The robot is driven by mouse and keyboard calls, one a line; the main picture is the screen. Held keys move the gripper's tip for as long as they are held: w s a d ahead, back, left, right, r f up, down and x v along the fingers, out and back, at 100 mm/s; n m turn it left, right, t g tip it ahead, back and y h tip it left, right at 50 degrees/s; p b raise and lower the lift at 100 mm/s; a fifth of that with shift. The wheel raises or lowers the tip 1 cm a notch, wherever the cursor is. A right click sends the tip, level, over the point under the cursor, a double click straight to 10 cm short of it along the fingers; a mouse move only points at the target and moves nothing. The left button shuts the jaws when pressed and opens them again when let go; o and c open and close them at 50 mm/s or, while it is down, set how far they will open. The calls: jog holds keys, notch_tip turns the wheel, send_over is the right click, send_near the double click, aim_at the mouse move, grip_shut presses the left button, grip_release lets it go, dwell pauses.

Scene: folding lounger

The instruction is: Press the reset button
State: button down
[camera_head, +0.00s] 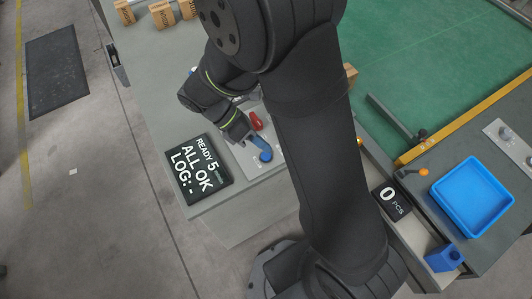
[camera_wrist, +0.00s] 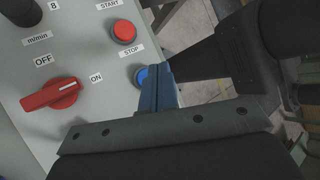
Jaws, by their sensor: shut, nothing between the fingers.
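The blue round button (camera_wrist: 140,75) sits on the grey control panel just below the STOP label, and my gripper (camera_wrist: 158,72) covers its right part in the wrist view. Its own label is hidden. My gripper is shut with nothing in it, its blue fingertips together over or right beside the button. In the head view the blue button (camera_head: 266,156) shows at the tips of my gripper (camera_head: 264,147). I cannot tell whether the tips touch the button or whether it is pushed in.
A red button (camera_wrist: 123,32) and a red OFF/ON rotary switch (camera_wrist: 52,94) sit close by on the panel. A black display (camera_head: 199,167) reads "READY 5", "ALL OK", "LOG: -". A blue tray (camera_head: 472,197) and a 0 PCS counter (camera_head: 391,198) are at the right.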

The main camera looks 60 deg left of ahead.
aim_at(262, 155)
jog(key=shift+r, duration=1.75)
jog(key=shift+f, duration=0.1)
notch_tip(262, 155, up, 4)
jog(key=shift+f, duration=0.1)
